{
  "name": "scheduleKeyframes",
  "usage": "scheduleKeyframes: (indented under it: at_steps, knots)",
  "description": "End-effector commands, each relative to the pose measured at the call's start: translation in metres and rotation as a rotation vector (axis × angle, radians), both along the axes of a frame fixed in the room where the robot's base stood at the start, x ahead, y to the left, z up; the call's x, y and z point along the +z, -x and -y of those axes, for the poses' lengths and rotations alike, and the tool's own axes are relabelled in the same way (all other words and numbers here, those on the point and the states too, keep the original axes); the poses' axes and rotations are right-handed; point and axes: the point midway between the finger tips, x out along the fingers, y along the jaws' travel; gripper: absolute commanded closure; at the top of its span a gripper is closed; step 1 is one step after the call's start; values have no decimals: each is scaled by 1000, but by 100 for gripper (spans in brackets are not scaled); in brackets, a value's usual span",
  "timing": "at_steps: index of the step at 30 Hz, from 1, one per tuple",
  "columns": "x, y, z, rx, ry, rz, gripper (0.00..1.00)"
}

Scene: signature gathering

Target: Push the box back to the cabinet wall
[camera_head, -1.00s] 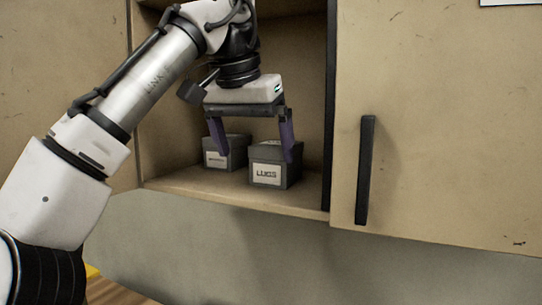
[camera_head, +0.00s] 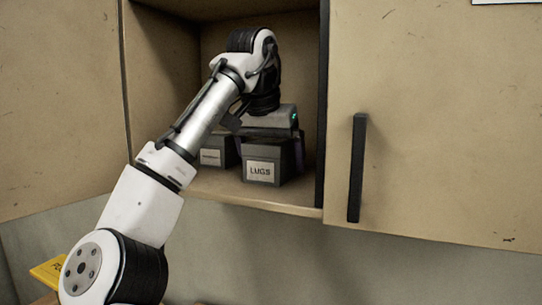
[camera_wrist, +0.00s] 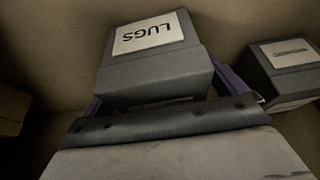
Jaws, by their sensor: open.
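A dark grey box labelled LUGS (camera_head: 265,163) stands upright on the shelf of the open cabinet (camera_head: 290,203), a little behind the shelf's front edge. My gripper (camera_head: 270,138) is over this box. In the wrist view the purple fingers of my gripper (camera_wrist: 161,92) lie on either side of the LUGS box (camera_wrist: 150,75), spread apart. I cannot tell whether they touch its sides. The back of the box and its gap to the cabinet wall (camera_head: 225,48) are hidden in the head view.
A second dark grey box (camera_head: 213,156) with a white label stands just left of the LUGS box; it also shows in the wrist view (camera_wrist: 285,75). The right cabinet door (camera_head: 430,110) is shut, with a black vertical handle (camera_head: 357,165). A yellow object (camera_head: 46,270) is low at left.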

Motion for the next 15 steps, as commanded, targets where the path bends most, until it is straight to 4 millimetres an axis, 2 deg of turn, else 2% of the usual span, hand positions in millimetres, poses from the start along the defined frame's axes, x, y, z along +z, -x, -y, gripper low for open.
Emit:
scheduleKeyframes:
  at_steps: [7,15]
  knots:
    - [0,0,0,1,0,0,5]
    - [0,0,0,1,0,0,40]
